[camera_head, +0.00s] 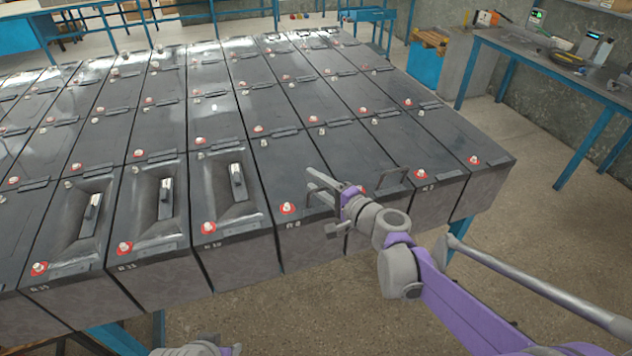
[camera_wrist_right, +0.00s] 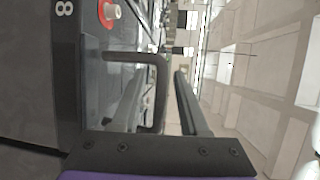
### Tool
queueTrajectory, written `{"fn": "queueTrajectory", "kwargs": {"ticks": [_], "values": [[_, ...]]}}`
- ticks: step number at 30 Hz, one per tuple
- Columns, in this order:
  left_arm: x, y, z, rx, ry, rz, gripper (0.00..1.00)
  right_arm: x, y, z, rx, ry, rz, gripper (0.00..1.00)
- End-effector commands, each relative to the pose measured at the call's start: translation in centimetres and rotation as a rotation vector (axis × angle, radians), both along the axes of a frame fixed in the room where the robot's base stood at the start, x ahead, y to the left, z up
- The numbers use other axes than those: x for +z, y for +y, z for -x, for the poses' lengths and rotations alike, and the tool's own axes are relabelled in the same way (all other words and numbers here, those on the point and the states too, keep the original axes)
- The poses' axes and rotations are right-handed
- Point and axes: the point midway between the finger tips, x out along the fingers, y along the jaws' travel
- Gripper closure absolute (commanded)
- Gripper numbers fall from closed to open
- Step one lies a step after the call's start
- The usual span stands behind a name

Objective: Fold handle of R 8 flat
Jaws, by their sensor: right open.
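The battery R 8 stands in the front row; the digit 8 (camera_wrist_right: 62,9) shows in the right wrist view. Its dark handle (camera_head: 386,181) is raised in a loop above the lid, partly behind my right wrist. In the right wrist view the handle (camera_wrist_right: 160,95) stands up close to the gripper, overlapping one finger. My right gripper (camera_head: 325,203) is open, its fingers pointing left over the front edge of the row. I cannot tell whether it touches the handle.
Rows of grey batteries with red-ringed terminals fill the left and middle; the neighbouring battery R 9 (camera_head: 285,176) is in front of my fingertips. A workbench (camera_head: 560,75) stands at right. The floor in front is free.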

Motion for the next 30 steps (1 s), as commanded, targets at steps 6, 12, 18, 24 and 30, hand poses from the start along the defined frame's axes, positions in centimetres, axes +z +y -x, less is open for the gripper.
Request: {"fn": "queueTrajectory", "kwargs": {"ticks": [6, 12, 18, 24, 30], "values": [[0.00, 0.00, 0.01, 0.000, 0.000, 0.000, 0.56, -0.03, 0.10, -0.11, 0.000, 0.000, 0.000, 0.56], [0.00, 0.00, 0.01, 0.000, 0.000, 0.000, 0.56, -0.02, 0.08, -0.10, 0.000, 0.000, 0.000, 0.82], [0.00, 0.00, 0.01, 0.000, 0.000, 0.000, 0.56, -0.02, 0.08, -0.09, 0.000, 0.000, 0.000, 1.00], [0.00, 0.00, 0.00, 0.000, 0.000, 0.000, 0.56, -0.02, 0.08, -0.09, 0.000, 0.001, 0.001, 1.00], [0.16, 0.00, -0.03, 0.000, -0.001, 0.000, 0.56, 0.00, 0.15, -0.27, 0.001, 0.030, 0.011, 1.00]]}}
